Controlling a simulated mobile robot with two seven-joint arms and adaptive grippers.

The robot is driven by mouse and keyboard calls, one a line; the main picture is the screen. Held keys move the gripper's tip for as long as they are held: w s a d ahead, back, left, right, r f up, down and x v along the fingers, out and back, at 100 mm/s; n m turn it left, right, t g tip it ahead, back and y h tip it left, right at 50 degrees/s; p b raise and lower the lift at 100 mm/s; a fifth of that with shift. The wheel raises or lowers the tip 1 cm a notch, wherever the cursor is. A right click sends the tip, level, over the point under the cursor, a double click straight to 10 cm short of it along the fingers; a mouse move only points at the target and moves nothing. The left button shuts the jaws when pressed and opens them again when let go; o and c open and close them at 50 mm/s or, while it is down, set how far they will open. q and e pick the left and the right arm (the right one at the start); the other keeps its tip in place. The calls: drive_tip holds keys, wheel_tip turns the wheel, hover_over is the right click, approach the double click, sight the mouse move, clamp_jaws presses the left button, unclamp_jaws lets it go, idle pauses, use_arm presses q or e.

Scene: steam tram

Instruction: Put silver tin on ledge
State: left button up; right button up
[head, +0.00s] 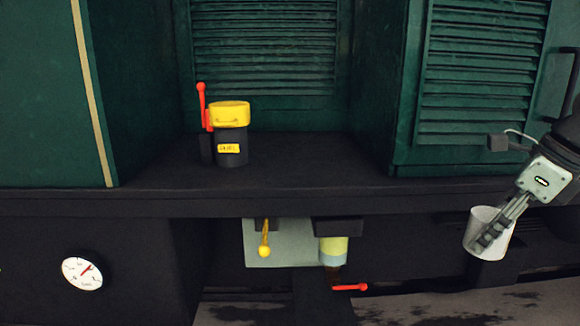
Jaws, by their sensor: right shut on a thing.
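My right gripper (496,229) comes in from the right and is shut on a pale silver-white tin (479,243). The tin looks like an open-topped cup and is slightly tilted. The gripper's fingers cover part of its right side. The tin is to the right, below the level of the dark ledge (290,178), and appears apart from it. The ledge runs across the view in front of the green louvred panels. My left gripper is not in view.
A black canister with a yellow top (230,115) and a red lever (202,105) stand on the ledge, left of centre. Below hang a yellow-knobbed lever (264,245), a pale cylinder (333,250) and a red handle (350,287). A round gauge (82,273) is at lower left. The ledge right of the canister is clear.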

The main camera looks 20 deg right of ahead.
use_arm(q)
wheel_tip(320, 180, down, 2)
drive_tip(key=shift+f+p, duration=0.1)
drive_tip(key=shift+p, duration=0.35)
use_arm(e)
drive_tip(key=w+a+f+n+g, duration=0.2)
drive_tip(key=a+f+n, duration=0.2)
drive_tip(key=a+n, duration=0.5)
drive_tip(key=w+a+f+n+g+h, duration=0.1)
drive_tip(key=w+a+f+n+g, duration=0.1)
drive_tip(key=a+f+n, duration=0.3)
drive_tip(key=w+a+f+n+g+h, duration=0.1)
drive_tip(key=a+f+n+g, duration=0.3)
drive_tip(key=a+n, duration=0.8)
drive_tip(key=w+f+n, duration=0.1)
drive_tip(key=n, duration=0.3)
drive_tip(key=shift+w+a+f, duration=0.15)
drive_tip(key=shift+a+f, duration=0.1)
drive_tip(key=shift+a, duration=0.1)
